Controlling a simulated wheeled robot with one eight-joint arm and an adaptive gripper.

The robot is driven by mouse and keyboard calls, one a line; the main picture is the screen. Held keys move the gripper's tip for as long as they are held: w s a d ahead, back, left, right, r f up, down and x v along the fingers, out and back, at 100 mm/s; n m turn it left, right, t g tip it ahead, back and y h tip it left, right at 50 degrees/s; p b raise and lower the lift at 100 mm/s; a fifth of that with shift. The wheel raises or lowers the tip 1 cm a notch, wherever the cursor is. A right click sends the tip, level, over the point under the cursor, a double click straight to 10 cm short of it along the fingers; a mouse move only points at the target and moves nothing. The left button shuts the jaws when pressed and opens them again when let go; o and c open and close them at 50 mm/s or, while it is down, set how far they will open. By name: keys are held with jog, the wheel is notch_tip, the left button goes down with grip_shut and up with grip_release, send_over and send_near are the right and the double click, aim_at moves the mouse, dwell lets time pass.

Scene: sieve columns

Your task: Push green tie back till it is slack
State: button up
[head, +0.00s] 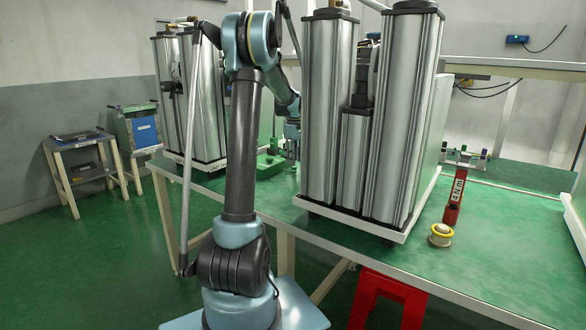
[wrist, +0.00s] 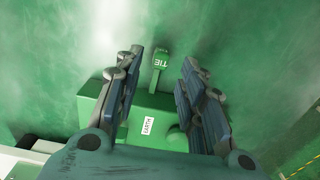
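The green tie (wrist: 160,62) is a small green lever with a white "TIE" label in the wrist view. It stands at the far side of a green block (wrist: 150,103) with a white "EARTH" label. My gripper (wrist: 160,65) is open and empty. Its two fingers are spread to the left and right of the tie, with a gap on each side and no contact that I can see. In the head view the green fixture (head: 270,163) sits on the table behind my arm, and my gripper is partly hidden there.
Tall silver columns (head: 322,110) stand on a white base just right of my gripper in the head view, with more columns (head: 190,95) to the left.

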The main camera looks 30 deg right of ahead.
aim_at(294, 167)
jog(key=shift+f, duration=2.15)
grip_shut()
